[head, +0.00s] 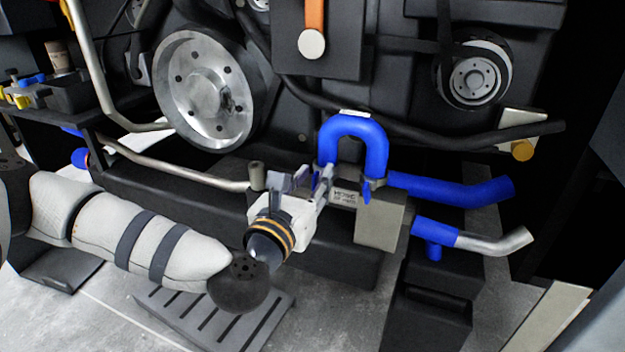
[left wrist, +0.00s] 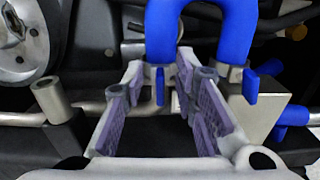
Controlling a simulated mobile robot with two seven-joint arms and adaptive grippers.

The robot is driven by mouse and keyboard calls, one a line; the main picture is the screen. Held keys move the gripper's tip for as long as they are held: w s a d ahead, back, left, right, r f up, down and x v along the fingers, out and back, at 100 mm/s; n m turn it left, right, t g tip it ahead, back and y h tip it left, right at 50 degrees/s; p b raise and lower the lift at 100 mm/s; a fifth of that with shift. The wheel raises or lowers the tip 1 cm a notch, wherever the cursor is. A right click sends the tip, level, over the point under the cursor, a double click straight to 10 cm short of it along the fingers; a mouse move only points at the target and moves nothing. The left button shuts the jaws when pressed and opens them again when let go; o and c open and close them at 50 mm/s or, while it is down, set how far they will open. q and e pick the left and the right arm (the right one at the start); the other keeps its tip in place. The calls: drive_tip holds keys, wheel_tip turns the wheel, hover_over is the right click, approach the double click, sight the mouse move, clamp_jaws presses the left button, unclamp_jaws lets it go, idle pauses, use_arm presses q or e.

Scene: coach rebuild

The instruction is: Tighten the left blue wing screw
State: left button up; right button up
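The left blue wing screw (left wrist: 160,86) shows in the left wrist view as a small upright blue tab below the left end of the blue U-shaped hose (head: 357,135). My left gripper (left wrist: 158,72) is open, its two purple-padded fingers apart with the screw seen between their tips. I cannot tell whether either finger touches it. In the head view my left gripper (head: 306,180) is just below the hose's left end and partly hides the screw there. The right blue wing screw (left wrist: 250,86) is outside the fingers, to the right. My right gripper is not in view.
A grey block with a label plate (head: 344,196) lies right of the gripper. A metal pipe with an upright stub (head: 257,176) is close on its left. A large metal wheel (head: 205,90) stands upper left. Blue hoses (head: 455,190) run to the right.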

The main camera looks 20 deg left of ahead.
use_arm(q)
clamp_jaws()
drive_tip(key=m, duration=0.1)
drive_tip(key=m+p, duration=0.1)
drive_tip(key=shift+d+r+m+p, duration=0.1)
drive_tip(key=shift+d+m+p, duration=0.1)
drive_tip(key=shift+m+p, duration=0.15)
drive_tip(key=m+p, duration=0.1)
drive_tip(key=m, duration=0.2)
drive_tip(key=shift+d, duration=0.15)
drive_tip(key=shift+a+f+m+p, duration=0.1)
drive_tip(key=shift+f+m+p, duration=0.35)
drive_tip(key=shift+m+p, duration=2.75)
drive_tip(key=shift+a+f+m+p, duration=0.1)
drive_tip(key=shift+f+m+p, duration=0.4)
drive_tip(key=shift+m, duration=5.4)
drive_tip(key=shift+f+m+p, duration=0.35)
drive_tip(key=shift+m+p, duration=1.55)
drive_tip(key=shift+m, duration=2.65)
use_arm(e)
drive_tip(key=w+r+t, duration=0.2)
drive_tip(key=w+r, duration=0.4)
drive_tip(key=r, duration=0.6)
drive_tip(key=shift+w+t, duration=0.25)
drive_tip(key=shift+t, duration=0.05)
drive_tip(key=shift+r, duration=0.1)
